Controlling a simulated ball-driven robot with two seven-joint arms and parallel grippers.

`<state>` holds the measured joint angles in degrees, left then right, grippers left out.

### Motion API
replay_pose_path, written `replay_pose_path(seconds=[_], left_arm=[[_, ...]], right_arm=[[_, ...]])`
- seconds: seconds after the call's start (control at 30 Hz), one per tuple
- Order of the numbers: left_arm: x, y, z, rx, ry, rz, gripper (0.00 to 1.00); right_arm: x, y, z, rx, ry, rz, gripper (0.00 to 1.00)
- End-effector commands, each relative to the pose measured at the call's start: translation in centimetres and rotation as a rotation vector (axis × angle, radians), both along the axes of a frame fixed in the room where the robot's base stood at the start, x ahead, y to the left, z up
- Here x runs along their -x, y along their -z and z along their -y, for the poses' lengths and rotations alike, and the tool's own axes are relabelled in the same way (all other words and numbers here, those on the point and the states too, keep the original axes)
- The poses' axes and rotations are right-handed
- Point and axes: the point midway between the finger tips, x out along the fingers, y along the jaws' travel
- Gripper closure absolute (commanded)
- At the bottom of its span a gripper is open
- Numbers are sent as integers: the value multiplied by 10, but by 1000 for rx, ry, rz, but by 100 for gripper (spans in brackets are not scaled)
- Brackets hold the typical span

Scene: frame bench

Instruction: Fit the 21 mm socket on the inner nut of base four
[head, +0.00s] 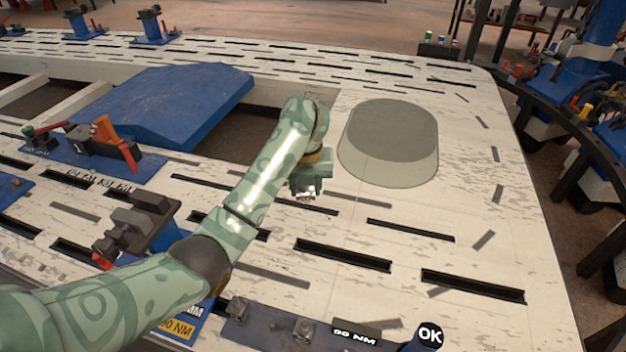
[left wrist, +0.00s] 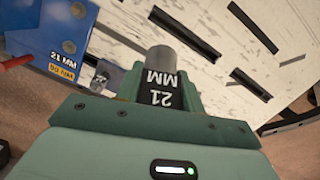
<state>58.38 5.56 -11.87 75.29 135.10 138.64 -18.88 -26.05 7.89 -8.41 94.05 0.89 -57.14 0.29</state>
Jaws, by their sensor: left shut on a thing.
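My left gripper (head: 307,190) is shut on the 21 mm socket, above the white table. In the left wrist view, the grey socket (left wrist: 160,60) sticks out between the fingers (left wrist: 162,92), and its black band reads 21 MM. In the left wrist view, a blue plate (left wrist: 40,30) marked 21 MM and 90 NM stands at the upper left. The socket is apart from the nuts. My right gripper is not in view.
A blue fixture with a dark clamp (head: 140,222) stands left of my arm, and one with an orange lever (head: 105,140) lies behind it. A large blue panel (head: 165,95) is further back. A grey-green oval (head: 390,140) marks the slotted table (head: 480,230), otherwise clear at right.

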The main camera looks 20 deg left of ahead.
Motion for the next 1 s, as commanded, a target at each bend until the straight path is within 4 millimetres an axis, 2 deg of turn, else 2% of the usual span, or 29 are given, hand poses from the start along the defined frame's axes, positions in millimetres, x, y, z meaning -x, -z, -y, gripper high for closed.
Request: replay_pose_path(seconds=[0.03,0.1,0.2,0.37,0.5,0.6,0.77,1.0], left_arm=[[-11,40,-10,15,-42,-38,95],[-24,62,-32,31,-116,-67,95],[-38,84,-70,60,-256,-103,95],[-42,101,-138,122,-566,-144,95],[-28,109,-192,202,-924,-161,95],[-12,114,-222,277,-1230,-155,95],[13,124,-242,405,-1703,-111,95],[46,149,-246,589,-2297,23,95]], right_arm=[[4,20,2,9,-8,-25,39],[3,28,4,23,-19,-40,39],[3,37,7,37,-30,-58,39],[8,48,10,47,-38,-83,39],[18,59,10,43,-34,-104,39],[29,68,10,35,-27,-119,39],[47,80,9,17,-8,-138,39],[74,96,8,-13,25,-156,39]])
